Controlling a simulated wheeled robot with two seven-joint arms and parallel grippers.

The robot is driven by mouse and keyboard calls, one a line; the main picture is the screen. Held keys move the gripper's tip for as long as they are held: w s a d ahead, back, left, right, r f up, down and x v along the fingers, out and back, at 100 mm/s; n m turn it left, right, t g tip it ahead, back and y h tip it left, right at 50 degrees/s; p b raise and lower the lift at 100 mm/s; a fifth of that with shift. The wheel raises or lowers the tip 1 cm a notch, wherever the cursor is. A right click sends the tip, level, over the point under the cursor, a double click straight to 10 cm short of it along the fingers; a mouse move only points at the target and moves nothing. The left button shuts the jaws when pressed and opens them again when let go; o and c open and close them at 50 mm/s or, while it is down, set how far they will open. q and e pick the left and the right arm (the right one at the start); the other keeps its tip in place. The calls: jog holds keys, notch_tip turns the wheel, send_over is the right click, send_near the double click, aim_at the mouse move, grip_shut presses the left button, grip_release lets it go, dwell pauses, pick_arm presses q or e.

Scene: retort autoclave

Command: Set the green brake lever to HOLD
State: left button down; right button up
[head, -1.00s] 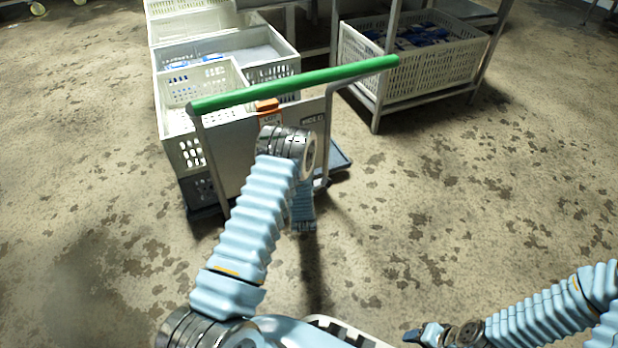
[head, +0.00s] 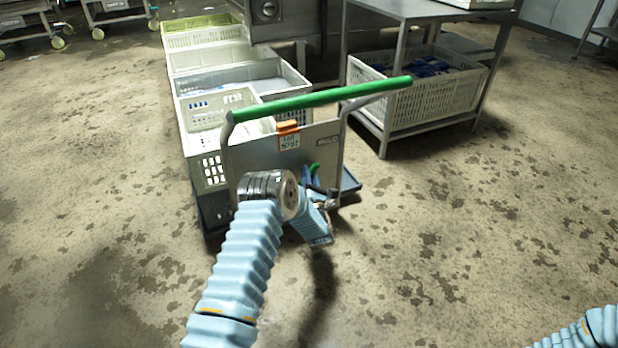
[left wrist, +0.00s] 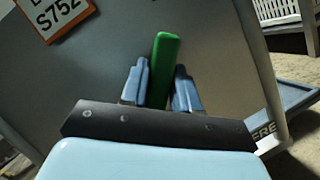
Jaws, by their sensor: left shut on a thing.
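The green brake lever (left wrist: 165,62) stands up between the two blue fingers of my left gripper (left wrist: 160,90) in the left wrist view. In the head view a small green tip of the lever (head: 315,168) shows at the lower part of the trolley's back panel, beside my left gripper (head: 312,178). My left gripper is shut on the lever. The lower part of the lever is hidden by the gripper. Letters reading "FRE" (left wrist: 264,130) show on the trolley at the right of the gripper; no HOLD mark is legible. My right gripper is outside the head view.
The trolley has a green push handle (head: 325,98) above my left gripper, and an orange-edged label (head: 288,138) on its panel. White crates (head: 205,90) stand behind it. A metal table (head: 420,12) with a crate below is at the right. The floor at front right is clear.

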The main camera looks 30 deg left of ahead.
pick_arm(q)
jog(key=shift+a, duration=0.1)
jog(key=c, duration=0.9)
grip_release()
jog(key=shift+s, duration=0.1)
jog(key=p+v, duration=0.1)
jog(key=v, duration=1.2)
jog(key=shift+s+d+f, duration=0.15)
jog(key=shift+s+d, duration=0.1)
